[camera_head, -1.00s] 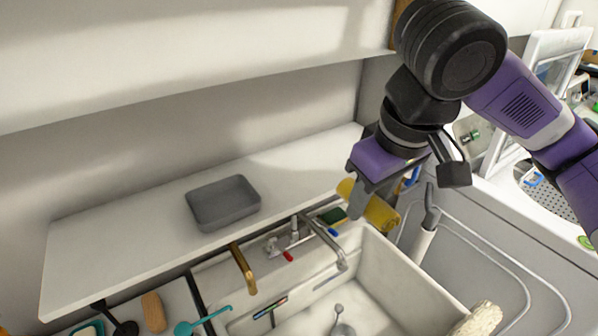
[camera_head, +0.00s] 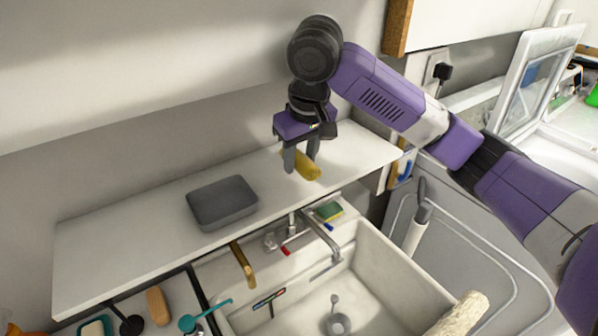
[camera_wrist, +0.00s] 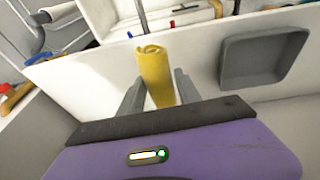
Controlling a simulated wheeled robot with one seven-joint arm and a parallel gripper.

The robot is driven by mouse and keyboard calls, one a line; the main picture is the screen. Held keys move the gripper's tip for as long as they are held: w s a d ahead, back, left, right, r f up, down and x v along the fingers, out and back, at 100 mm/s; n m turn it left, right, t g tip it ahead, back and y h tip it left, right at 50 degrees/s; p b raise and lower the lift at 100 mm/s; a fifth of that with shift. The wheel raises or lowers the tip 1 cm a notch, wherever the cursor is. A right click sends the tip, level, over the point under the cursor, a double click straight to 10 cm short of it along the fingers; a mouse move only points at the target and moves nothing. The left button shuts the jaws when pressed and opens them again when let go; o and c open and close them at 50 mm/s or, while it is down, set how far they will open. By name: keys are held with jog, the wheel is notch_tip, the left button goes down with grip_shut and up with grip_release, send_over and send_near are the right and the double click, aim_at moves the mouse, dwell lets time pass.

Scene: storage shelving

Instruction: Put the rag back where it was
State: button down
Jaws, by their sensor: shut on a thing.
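The rag is a yellow roll (camera_head: 308,166). My gripper (camera_head: 301,166) is shut on it and holds it over the right part of the white shelf (camera_head: 120,245) above the sink. In the wrist view the rolled rag (camera_wrist: 154,66) sticks out between the two fingers (camera_wrist: 160,98), its spiral end pointing away from the palm. I cannot tell whether the rag touches the shelf. A shallow grey tray (camera_head: 222,203) sits on the shelf left of my gripper; it also shows at the right of the wrist view (camera_wrist: 262,60).
Below the shelf is a white sink (camera_head: 385,265) with a faucet (camera_head: 322,236). A green and yellow sponge (camera_head: 329,211) lies behind the sink. A brush (camera_head: 157,306) and utensils lie at the lower left. The shelf between tray and gripper is clear.

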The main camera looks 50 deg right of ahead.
aim_at(299, 187)
notch_tip(299, 187, down, 4)
jog(key=shift+r+p, duration=0.2)
jog(key=shift+p, duration=0.15)
jog(key=shift+w+f, duration=0.2)
jog(key=shift+f, duration=0.4)
jog(key=shift+f, duration=0.1)
jog(key=c, duration=0.8)
grip_release()
jog(key=shift+c, duration=0.2)
jog(key=v, duration=1.2)
jog(key=shift+s, duration=0.1)
